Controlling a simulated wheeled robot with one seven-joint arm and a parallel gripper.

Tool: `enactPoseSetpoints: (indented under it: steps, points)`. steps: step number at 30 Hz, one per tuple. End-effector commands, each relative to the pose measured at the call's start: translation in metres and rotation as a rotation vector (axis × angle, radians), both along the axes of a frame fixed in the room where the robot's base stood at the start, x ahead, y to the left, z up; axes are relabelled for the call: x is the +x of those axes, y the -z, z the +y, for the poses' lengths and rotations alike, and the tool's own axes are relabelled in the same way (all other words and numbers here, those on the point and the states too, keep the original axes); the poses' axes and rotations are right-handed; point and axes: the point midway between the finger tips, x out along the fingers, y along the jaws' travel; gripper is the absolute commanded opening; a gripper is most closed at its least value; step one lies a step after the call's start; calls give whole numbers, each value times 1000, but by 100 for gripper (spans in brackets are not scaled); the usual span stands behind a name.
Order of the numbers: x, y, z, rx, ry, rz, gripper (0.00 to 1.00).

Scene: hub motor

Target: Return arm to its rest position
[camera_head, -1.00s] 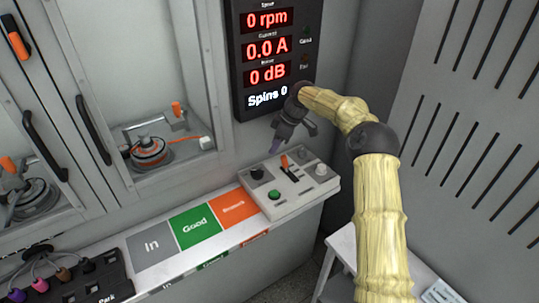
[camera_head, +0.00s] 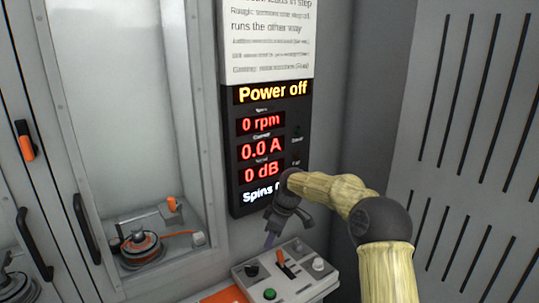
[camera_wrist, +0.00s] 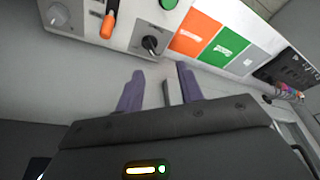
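My arm reaches in from the right in the head view, with its wrist bent down. My gripper (camera_head: 269,241) hangs above the left back part of the pale control box (camera_head: 298,293). In the wrist view my gripper (camera_wrist: 160,88) shows two purple fingers set apart, with no clear object held between them. A thin grey strip shows between the fingers there; I cannot tell what it is. The control box (camera_wrist: 122,38) lies beyond the fingertips, apart from them as far as I can see. It has a black knob (camera_wrist: 150,43), an orange-handled lever (camera_wrist: 109,20) and a white knob (camera_wrist: 57,14).
A display panel (camera_head: 262,138) reads "Power off", 0 rpm, 0.0 A and 0 dB, close behind my wrist. A glazed cabinet at left holds an orange-based motor (camera_head: 141,250). A slatted grey wall (camera_head: 478,150) stands at right. Orange, green (camera_wrist: 224,46) and grey patches lie beside the box.

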Motion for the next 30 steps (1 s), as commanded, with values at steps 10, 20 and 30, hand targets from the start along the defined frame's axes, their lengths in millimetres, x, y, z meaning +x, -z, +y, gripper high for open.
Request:
enactPoseSetpoints:
  steps: [10, 20, 30]
  points:
    - [-89, -26, -30, -108, 325, 28, 37]
    - [-189, -43, -86, -130, 728, 36, 37]
    - [-303, -51, -135, -63, 1165, 46, 37]
